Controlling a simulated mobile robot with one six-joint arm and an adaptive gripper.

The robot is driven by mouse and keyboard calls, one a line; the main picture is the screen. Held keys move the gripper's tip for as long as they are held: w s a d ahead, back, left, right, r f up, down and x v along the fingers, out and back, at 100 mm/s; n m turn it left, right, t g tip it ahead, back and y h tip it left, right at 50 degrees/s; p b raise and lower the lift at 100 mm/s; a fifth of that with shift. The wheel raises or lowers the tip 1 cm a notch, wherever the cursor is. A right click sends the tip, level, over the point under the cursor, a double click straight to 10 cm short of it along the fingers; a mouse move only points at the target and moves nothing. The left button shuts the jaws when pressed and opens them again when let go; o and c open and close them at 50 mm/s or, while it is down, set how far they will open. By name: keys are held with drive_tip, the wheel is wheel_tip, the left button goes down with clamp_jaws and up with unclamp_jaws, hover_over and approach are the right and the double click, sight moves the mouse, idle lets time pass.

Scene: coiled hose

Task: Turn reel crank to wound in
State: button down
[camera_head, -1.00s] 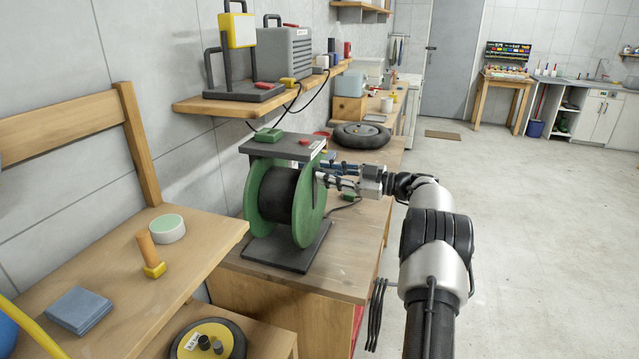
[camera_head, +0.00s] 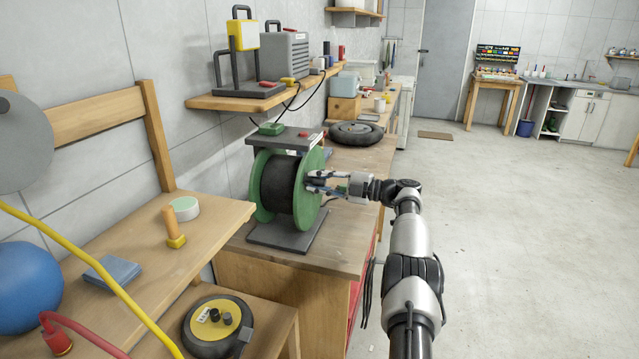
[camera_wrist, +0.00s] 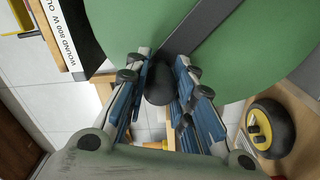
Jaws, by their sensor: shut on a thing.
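The hose reel (camera_head: 262,180) has green side discs and a dark hose wound between them. It stands on a dark base plate on the wooden bench, under a dark top plate. In the wrist view the green disc (camera_wrist: 120,25) fills the top, with a dark crank arm (camera_wrist: 205,28) across it. My gripper (camera_head: 312,182) is at the right face of the reel. In the wrist view my gripper (camera_wrist: 160,82) has its blue-lined fingers on either side of the dark crank knob (camera_wrist: 159,88), shut on it. A label beside the disc partly reads "WOUND".
A wooden shelf (camera_head: 250,103) with a yellow-fronted device is above the reel. A black tyre (camera_head: 356,133) lies behind it on the bench. A lower bench (camera_head: 150,262) is front left, with a blue ball (camera_head: 27,288). Open floor lies right.

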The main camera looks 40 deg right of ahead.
drive_tip(key=shift+a+f+n, duration=0.1)
drive_tip(key=shift+f+n, duration=0.15)
drive_tip(key=shift+n, duration=0.05)
drive_tip(key=shift+s, duration=0.1)
drive_tip(key=shift+r, duration=0.1)
drive_tip(key=c, duration=1.3)
unclamp_jaws()
drive_tip(key=v, duration=1.2)
